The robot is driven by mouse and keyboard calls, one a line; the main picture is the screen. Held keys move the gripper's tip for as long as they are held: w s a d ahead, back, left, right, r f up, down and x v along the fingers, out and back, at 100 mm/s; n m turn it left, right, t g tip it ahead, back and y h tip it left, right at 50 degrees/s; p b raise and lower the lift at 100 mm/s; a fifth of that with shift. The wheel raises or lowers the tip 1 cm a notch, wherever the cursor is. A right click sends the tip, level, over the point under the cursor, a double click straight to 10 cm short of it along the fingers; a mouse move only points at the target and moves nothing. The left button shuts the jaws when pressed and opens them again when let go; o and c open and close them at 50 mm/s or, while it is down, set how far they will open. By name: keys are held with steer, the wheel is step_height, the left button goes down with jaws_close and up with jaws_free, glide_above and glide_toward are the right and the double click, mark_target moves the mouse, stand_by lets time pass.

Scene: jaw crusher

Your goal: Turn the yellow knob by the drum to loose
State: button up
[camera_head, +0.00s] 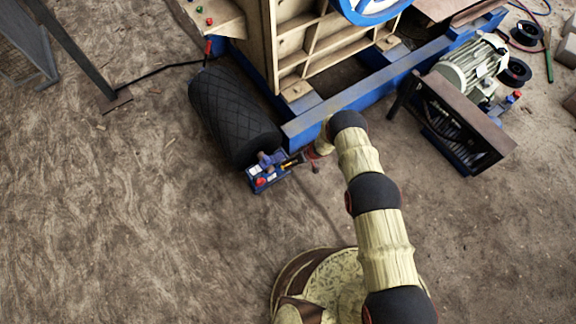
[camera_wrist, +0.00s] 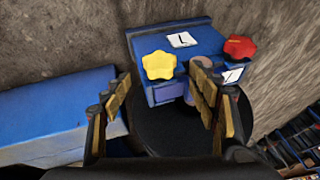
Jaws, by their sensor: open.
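The yellow knob (camera_wrist: 159,65), star-shaped, sits on the near edge of a blue box (camera_wrist: 195,52) with white labels, one reading "L". My gripper (camera_wrist: 160,92) is open, with one finger on each side of the knob's line in the wrist view; the knob appears just beyond and between the fingertips, and contact cannot be told. In the head view my gripper (camera_head: 290,160) is at the blue box (camera_head: 262,183), beside the end of the black drum (camera_head: 232,115). The yellow knob cannot be made out clearly there.
A red knob (camera_wrist: 239,47) sits on the same box, right of the yellow one. A blue beam (camera_wrist: 55,112) lies left of my fingers. In the head view the blue frame (camera_head: 345,105) and a motor (camera_head: 470,70) stand to the right.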

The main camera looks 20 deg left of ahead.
steer(key=b+x, duration=0.2)
steer(key=x, duration=0.4)
steer(key=shift+a+f+b, duration=0.15)
steer(key=shift+f+b, duration=0.15)
steer(key=shift+f, duration=0.05)
steer(key=shift+c, duration=0.8)
steer(key=c, duration=1)
